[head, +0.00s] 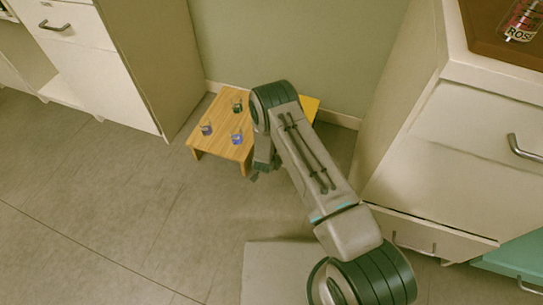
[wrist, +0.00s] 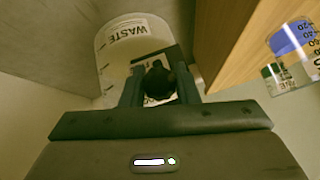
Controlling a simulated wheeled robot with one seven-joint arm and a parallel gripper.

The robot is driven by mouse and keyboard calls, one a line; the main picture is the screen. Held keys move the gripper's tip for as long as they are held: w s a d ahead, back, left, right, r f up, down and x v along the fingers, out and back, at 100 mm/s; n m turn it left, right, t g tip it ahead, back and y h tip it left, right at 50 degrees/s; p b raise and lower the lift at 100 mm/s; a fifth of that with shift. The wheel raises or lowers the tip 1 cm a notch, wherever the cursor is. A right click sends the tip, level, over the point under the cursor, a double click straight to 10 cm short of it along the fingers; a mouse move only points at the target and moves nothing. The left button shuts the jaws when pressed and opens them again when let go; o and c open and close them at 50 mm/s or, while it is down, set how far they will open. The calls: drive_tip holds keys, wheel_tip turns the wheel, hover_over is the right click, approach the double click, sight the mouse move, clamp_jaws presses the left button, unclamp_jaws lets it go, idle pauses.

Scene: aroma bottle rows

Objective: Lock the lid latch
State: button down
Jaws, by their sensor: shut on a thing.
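My gripper (wrist: 159,88) is shut on a dark round knob or cap (wrist: 158,80) in the wrist view. Pale surface with dark print shows around this piece; what it belongs to is not clear. A pale container marked WASTE (wrist: 112,55) is just beyond the fingers, and its near part is covered by them. In the head view my gripper (head: 262,168) hangs low beside the right front of a small wooden table, and the held piece is hidden there. I cannot make out a lid latch in either view.
The wooden table (head: 217,120) bears a dark green bottle (head: 238,106) and two bluish bottles (head: 207,128), (head: 237,139). A blue-topped bottle (wrist: 290,42) is at the right in the wrist view. Cabinets stand left (head: 130,90) and right (head: 440,150). The floor at left is clear.

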drive_tip(key=c, duration=1.1)
unclamp_jaws()
drive_tip(key=p+v, duration=0.4)
drive_tip(key=v, duration=1)
drive_tip(key=shift+p, duration=0.4)
drive_tip(key=shift+f, duration=0.1)
